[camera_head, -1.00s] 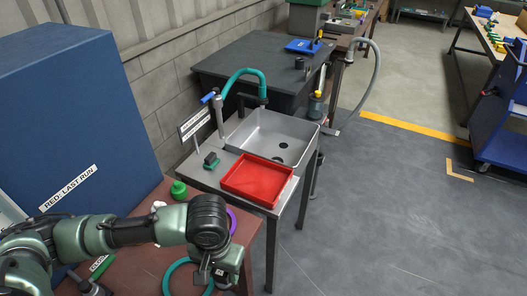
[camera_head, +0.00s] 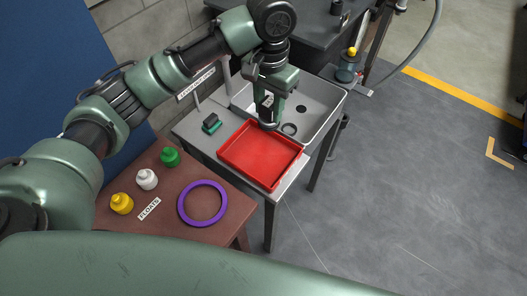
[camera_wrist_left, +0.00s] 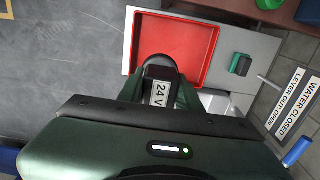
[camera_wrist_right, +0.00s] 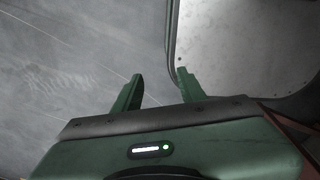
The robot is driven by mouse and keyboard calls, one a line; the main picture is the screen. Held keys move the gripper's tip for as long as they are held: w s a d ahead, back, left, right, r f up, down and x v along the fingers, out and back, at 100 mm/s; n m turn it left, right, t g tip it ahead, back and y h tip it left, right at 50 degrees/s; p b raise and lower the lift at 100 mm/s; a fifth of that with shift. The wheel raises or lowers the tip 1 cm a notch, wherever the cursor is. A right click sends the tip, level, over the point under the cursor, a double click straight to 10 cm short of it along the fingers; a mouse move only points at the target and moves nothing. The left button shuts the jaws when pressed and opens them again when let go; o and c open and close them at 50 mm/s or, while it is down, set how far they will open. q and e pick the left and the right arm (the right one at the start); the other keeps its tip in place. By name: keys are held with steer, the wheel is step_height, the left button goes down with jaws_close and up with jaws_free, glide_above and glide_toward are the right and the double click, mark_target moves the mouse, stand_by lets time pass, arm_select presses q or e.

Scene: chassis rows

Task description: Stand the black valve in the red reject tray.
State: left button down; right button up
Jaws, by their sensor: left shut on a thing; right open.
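The red reject tray (camera_head: 262,158) lies empty on the metal ledge beside the sink; it also shows in the left wrist view (camera_wrist_left: 200,30). My left gripper (camera_head: 270,103) points down over the tray's edge nearest the sink. It is shut on the black valve (camera_wrist_left: 157,66), which has a white "24 V" label. The valve looks upright, its dark lower end (camera_head: 269,123) at the tray's far corner; I cannot tell whether it touches. My right gripper (camera_wrist_right: 155,85) is open and empty in the right wrist view.
A steel sink (camera_head: 322,97) adjoins the tray. A dark green block (camera_head: 211,123) sits on the ledge to the left. The brown table (camera_head: 165,205) holds yellow, white and green floats and a purple ring (camera_head: 202,203). Floor to the right is clear.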

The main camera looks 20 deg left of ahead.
mark_target(268, 123)
arm_select(q)
step_height(268, 123, down, 17)
steer(key=shift+w+f+p, duration=0.15)
steer(key=shift+f+p, duration=0.05)
steer(key=shift+p, duration=0.75)
steer(key=shift+f, duration=0.3)
steer(key=c, duration=0.7)
jaws_free()
steer(key=shift+c, duration=0.2)
arm_select(e)
steer(key=shift+w+r, duration=0.3)
steer(key=shift+r, duration=0.2)
steer(key=shift+w+r, duration=0.3)
steer(key=shift+r, duration=0.2)
arm_select(q)
step_height(268, 123, up, 11)
steer(key=shift+r+b, duration=0.1)
steer(key=shift+b, duration=0.85)
steer(key=shift+r, duration=0.45)
arm_select(e)
steer(key=shift+a+f, duration=0.15)
steer(key=shift+f, duration=0.8)
